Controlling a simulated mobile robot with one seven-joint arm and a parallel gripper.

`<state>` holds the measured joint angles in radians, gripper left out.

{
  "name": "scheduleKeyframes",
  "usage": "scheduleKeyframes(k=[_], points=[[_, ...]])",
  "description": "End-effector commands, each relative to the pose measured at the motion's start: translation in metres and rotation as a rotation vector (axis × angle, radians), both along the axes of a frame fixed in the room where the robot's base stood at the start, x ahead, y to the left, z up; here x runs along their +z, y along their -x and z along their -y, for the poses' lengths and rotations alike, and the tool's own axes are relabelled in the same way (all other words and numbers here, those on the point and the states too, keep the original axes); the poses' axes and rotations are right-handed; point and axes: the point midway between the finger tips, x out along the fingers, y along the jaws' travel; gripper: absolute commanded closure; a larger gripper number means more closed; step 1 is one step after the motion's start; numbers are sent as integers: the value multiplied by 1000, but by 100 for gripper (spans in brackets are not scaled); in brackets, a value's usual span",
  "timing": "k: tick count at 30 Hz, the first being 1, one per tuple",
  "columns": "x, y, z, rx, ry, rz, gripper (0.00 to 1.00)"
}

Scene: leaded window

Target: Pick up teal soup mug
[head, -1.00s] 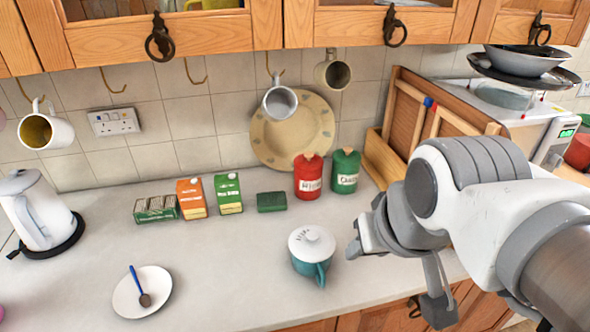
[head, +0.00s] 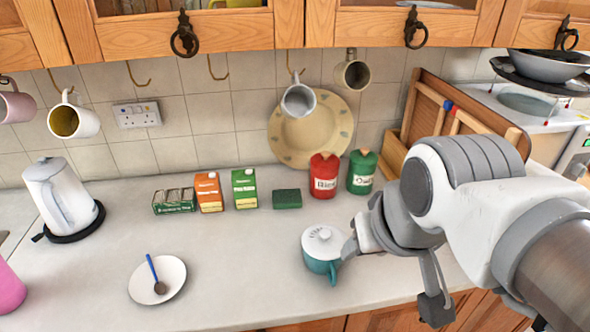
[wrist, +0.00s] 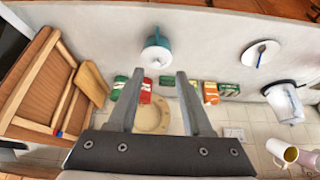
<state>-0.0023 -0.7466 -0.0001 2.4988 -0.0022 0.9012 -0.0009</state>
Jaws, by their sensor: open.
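The teal soup mug (head: 321,268) stands upright on the pale counter, with a white lid and knob on top and its teal handle toward the counter's front edge. In the wrist view the mug (wrist: 157,54) is beyond the fingertips, near the middle. My gripper (wrist: 157,76) is open and empty, its two fingers apart, with the mug just ahead of the gap. In the head view my gripper (head: 352,246) is close at the mug's right side; whether it touches cannot be told.
A green sponge (head: 287,199), a red canister (head: 324,176) and a green canister (head: 361,172) stand behind the mug. A white plate (head: 174,291) with a blue-handled spoon lies left. A white kettle (head: 60,200) is far left. Mugs hang from hooks above.

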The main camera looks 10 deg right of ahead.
Motion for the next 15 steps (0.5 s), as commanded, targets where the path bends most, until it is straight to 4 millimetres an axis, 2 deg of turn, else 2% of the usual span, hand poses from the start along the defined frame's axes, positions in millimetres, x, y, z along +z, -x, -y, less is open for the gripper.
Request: scheduleKeyframes(k=[5, 15], points=[[-12, -6, -3, 70, 48, -79, 50], [-56, -30, -15, 354, 270, -365, 50]])
